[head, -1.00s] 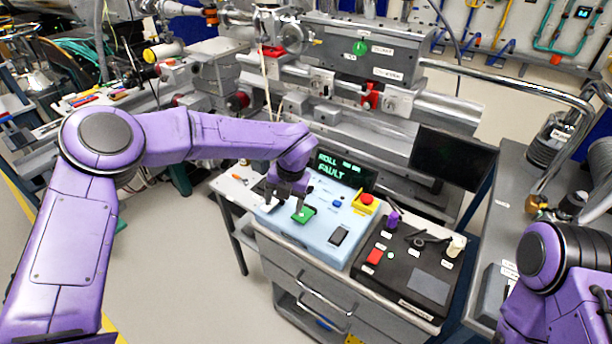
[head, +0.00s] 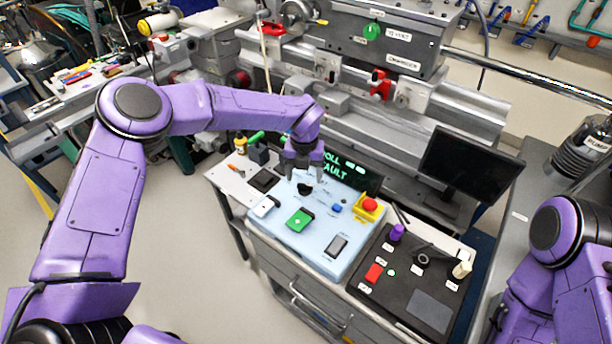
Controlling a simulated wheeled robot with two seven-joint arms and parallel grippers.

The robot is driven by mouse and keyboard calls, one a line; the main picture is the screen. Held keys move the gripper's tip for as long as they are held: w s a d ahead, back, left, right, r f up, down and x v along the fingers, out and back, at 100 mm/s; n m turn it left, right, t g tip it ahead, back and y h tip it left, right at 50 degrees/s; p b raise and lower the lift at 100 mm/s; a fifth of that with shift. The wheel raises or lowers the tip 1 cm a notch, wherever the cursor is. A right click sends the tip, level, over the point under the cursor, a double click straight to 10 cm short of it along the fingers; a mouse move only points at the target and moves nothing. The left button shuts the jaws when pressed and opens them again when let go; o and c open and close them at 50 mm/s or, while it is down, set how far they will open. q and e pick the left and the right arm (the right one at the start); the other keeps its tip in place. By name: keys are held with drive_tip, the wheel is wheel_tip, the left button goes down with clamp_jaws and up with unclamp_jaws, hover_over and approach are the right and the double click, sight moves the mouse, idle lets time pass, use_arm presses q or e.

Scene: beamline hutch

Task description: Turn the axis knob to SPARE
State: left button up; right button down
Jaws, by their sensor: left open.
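A small black knob (head: 305,189), which looks like the axis knob, sits at the back of the light-blue control panel (head: 272,228). Its position marks are too small to read. My left gripper (head: 300,177) points down just above and behind the knob, with its jaws open and nothing in them. I cannot tell whether a finger touches the knob. The display (head: 348,177) behind the panel shows green text, "ROLL FAULT", partly covered by my left gripper. My right arm shows at the right edge, but its gripper is out of view.
The panel also carries a green switch (head: 299,220), a white switch (head: 265,207), a blue button (head: 336,208) and a red button on a yellow base (head: 369,206). A black panel (head: 385,290) with a purple knob (head: 397,232) and a lever lies to the right. A dark monitor (head: 462,170) stands behind.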

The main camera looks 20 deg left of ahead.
sight(305, 184)
use_arm(q)
drive_tip(key=f, duration=0.3)
drive_tip(key=shift+w+f+p, duration=0.2)
drive_tip(key=shift+w+p, duration=0.05)
drive_tip(key=shift+p, duration=0.05)
drive_tip(key=shift+s+d, duration=0.1)
drive_tip(key=shift+s, duration=0.05)
drive_tip(key=shift+c, duration=0.3)
drive_tip(key=c, duration=1)
